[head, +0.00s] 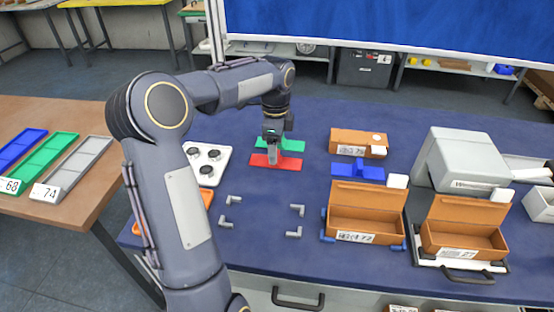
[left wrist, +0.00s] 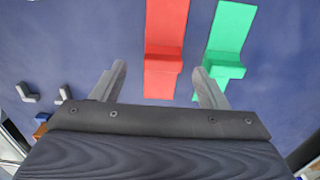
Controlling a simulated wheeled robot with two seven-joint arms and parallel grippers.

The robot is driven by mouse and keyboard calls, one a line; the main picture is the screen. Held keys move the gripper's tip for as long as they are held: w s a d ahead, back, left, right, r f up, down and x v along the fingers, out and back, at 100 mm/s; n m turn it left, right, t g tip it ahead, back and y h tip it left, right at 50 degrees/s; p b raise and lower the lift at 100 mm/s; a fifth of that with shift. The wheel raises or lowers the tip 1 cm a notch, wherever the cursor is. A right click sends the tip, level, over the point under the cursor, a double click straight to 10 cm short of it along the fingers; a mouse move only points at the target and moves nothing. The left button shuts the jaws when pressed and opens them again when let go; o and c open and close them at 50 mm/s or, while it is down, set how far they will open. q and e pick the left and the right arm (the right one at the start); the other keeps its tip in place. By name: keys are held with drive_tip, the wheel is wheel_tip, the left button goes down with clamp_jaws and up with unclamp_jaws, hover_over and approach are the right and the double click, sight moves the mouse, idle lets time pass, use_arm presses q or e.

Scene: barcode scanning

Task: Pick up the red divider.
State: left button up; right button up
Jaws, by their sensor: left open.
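The red divider (head: 287,162) lies flat on the blue table, with a raised rib across its middle. In the head view my left gripper (head: 271,140) is above it and hides part of it. In the left wrist view the red divider (left wrist: 165,45) runs up between the two fingers of my left gripper (left wrist: 160,82), nearer the right one. The fingers are apart and empty. A green divider (head: 292,145) lies just behind the red one; it also shows in the left wrist view (left wrist: 230,40), close to the right finger. My right gripper is not in view.
A white plate (head: 210,175) with black round parts is left of the red divider. A blue divider (head: 358,172), a closed brown box (head: 358,143) and two open brown boxes (head: 365,222) (head: 462,238) stand right.

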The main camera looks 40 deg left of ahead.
use_arm(q)
drive_tip(key=shift+w+a+f, duration=0.1)
drive_tip(key=shift+w+f, duration=0.05)
drive_tip(key=shift+f, duration=1.7)
drive_tip(key=c, duration=1)
drive_tip(key=shift+r, duration=0.1)
